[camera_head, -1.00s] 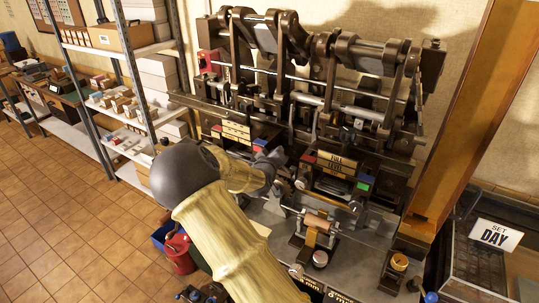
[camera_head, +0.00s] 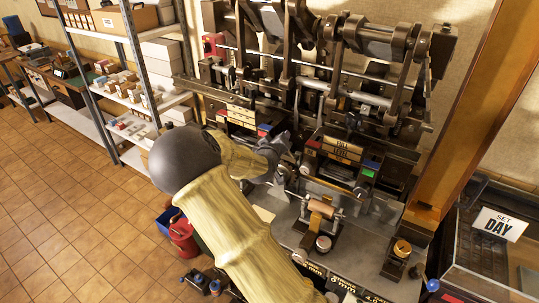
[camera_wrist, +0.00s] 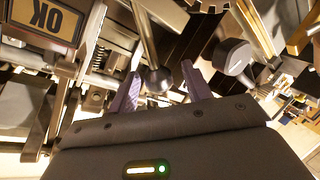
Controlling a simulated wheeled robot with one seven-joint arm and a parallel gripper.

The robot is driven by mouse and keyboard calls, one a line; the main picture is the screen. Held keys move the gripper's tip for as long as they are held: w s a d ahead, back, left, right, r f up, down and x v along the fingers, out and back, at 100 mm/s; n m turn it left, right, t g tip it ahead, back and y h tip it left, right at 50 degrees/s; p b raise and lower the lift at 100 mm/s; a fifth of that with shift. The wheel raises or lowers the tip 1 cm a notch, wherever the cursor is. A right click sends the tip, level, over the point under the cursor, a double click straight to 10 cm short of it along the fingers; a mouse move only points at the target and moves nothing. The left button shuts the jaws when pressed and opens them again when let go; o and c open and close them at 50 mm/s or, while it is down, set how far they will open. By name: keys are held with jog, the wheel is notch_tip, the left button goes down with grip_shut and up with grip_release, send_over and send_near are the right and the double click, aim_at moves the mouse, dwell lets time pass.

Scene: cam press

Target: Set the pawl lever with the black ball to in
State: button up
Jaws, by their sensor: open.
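In the wrist view a dark ball (camera_wrist: 158,80) sits at the end of a metal rod (camera_wrist: 145,38), which fits the pawl lever with the black ball. My gripper (camera_wrist: 161,70) is open, with its two purple fingers on either side of the ball in the picture. I cannot tell whether the ball is fully between the fingers in depth, or whether they touch it. In the head view my gripper (camera_head: 285,163) is at the front of the dark press (camera_head: 345,95). I cannot make out the ball lever there, nor its in mark.
A dark round-ended knob (camera_wrist: 232,58) is close to the right finger in the wrist view. In the head view a wooden post (camera_head: 468,110) stands right of the press, and a shelf rack (camera_head: 135,85) stands left.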

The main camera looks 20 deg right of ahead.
jog(key=b+v, duration=0.1)
jog(key=v, duration=1.5)
jog(key=shift+b, duration=0.35)
jog(key=shift+s+a+f, duration=0.1)
jog(key=shift+s, duration=0.05)
jog(key=s+f+m+g+y+b, duration=0.15)
jog(key=s+f+g+y, duration=0.4)
jog(key=f, duration=0.65)
jog(key=s+g+y, duration=0.2)
jog(key=s+g, duration=0.2)
jog(key=s, duration=0.9)
jog(key=shift+r+m+b, duration=0.35)
jog(key=shift+m+b, duration=0.05)
jog(key=shift+m, duration=0.05)
